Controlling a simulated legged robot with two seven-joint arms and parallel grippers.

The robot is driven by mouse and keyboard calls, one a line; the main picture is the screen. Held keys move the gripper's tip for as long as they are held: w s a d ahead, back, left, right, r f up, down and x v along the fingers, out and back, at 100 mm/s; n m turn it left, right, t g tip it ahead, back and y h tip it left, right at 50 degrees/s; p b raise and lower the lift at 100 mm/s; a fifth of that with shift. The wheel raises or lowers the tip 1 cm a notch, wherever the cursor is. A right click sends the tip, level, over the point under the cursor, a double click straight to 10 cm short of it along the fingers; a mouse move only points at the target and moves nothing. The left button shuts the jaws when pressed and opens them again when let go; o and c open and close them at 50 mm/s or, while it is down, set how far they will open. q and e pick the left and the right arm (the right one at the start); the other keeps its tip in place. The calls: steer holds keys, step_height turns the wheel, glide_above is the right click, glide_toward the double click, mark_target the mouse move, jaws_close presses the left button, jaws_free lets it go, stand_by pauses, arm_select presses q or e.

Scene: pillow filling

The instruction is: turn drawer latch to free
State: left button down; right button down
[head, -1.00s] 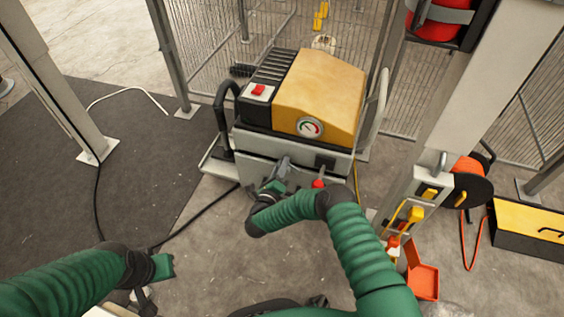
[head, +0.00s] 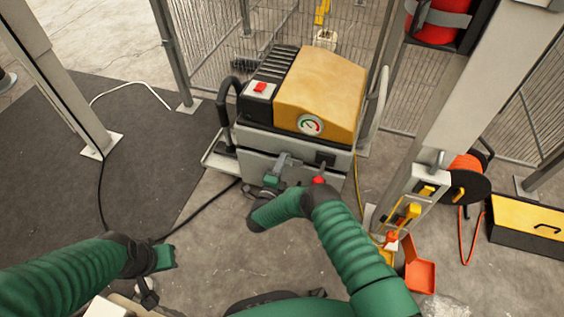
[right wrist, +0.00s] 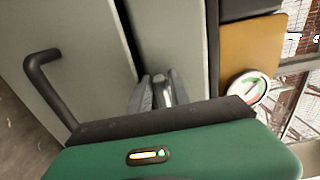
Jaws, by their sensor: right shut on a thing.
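The grey machine with a yellow cover (head: 320,90) stands in the middle of the head view, with its grey drawer front (head: 252,163) below the cover. My right gripper (head: 286,160) is at this front. In the right wrist view my right gripper (right wrist: 160,94) is shut on a small metal latch (right wrist: 162,84) at the seam between two grey panels. The latch is mostly hidden by the fingers, so its angle is hard to tell. A black drawer handle (right wrist: 40,75) is at the left there. My left gripper (head: 147,292) hangs low at the left, away from the machine; its fingers are unclear.
A round gauge (head: 310,125) and a red switch (head: 260,87) are on the machine. A red knob (head: 318,181) is close to my right forearm. A grey post (head: 450,110) and a yellow-lidded box (head: 530,227) stand at the right. A black cable (head: 205,205) crosses the floor.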

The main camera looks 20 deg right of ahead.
steer(key=shift+a+f, duration=0.25)
steer(key=c, duration=1.5)
jaws_free()
steer(key=shift+o, duration=0.5)
steer(key=shift+d+r, duration=0.1)
steer(key=shift+s+r+p, duration=0.1)
steer(key=shift+s+p, duration=0.15)
steer(key=shift+p, duration=0.05)
steer(key=p+v, duration=0.5)
steer(key=v, duration=1.1)
steer(key=shift+a+p, duration=0.3)
steer(key=shift+p, duration=0.1)
